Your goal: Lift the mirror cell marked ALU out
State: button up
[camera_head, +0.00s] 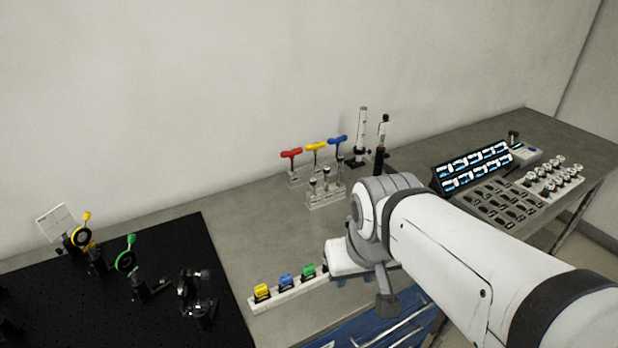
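No marking ALU is legible in the head view, so I cannot tell which piece is that mirror cell. A pale rail at the front of the bench bears a yellow-topped piece (262,291), a blue-topped piece (285,281) and a green-topped piece (308,270). Dark round mounts, one with a yellow ring (82,236) and one with a green ring (126,261), stand on the black breadboard (184,239). My gripper end (346,258) is just right of the green-topped piece. Its fingers are not clearly seen, and my arm hides the bench behind it.
Red, yellow and blue T-handled tools (314,147) stand in a holder at the back. Small posts stand in a clear block (326,200). A lit display rack (470,168) and slotted trays lie at right. Blue drawers (365,332) are below the front edge.

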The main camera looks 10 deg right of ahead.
aim_at(287, 283)
jog(key=u, duration=0.8)
jog(key=k, duration=1.25)
jog(key=u, duration=1.4)
jog(key=i, duration=1.05)
jog(key=z, duration=0.6)
jog(key=k, duration=0.75)
jog(key=z, duration=0.1)
jog(key=i, duration=0.9)
jog(key=u, duration=0.1)
